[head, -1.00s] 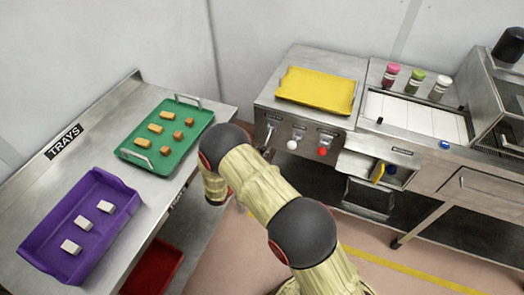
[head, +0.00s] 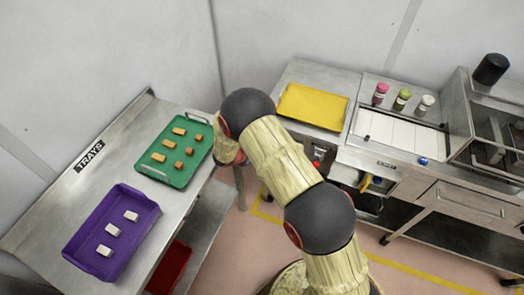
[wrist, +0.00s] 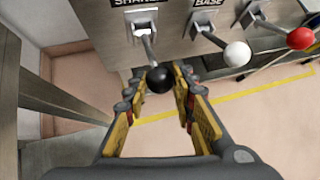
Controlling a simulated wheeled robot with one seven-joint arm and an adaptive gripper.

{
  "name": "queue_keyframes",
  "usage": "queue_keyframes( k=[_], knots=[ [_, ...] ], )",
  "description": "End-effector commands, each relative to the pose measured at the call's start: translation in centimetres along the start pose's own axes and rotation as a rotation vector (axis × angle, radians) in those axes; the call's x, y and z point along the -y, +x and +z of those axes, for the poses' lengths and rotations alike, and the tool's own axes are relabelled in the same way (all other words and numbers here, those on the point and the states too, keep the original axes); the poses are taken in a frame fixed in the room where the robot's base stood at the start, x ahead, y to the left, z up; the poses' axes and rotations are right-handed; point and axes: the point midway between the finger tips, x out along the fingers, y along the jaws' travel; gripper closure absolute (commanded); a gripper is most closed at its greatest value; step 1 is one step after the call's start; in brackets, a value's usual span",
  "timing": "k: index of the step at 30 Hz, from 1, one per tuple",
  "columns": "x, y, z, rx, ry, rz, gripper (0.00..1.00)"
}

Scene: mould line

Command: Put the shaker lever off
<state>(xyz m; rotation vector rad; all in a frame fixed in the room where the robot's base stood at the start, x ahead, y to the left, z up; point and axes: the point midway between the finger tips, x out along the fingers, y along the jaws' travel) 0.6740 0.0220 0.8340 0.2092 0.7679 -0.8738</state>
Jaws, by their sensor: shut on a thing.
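The shaker lever (wrist: 148,48) is a metal stick with a black ball knob (wrist: 159,79), on the steel panel under a partly cut-off label. It slants down and out from its slot. My gripper (wrist: 157,76) has its yellow-padded fingers on both sides of the black knob, shut on it.
Right of it are the base lever with a white knob (wrist: 237,54) and a lever with a red knob (wrist: 300,38). A yellow tray (head: 312,106) lies on the machine. The tray table (head: 62,190), with green and purple trays, stands left.

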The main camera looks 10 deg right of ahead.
Motion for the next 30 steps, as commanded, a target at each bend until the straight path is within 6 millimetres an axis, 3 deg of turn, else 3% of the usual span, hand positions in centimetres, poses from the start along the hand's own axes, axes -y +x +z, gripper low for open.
queue_keyframes(
  k=[1,9,30],
  knots=[
    [0.1,-0.6,1.0,-0.025,-0.004,-0.001,1.00],
    [0.1,-1.0,2.3,-0.155,-0.040,-0.011,1.00],
    [0.0,-1.0,3.1,-0.267,-0.072,-0.018,1.00]
  ],
)
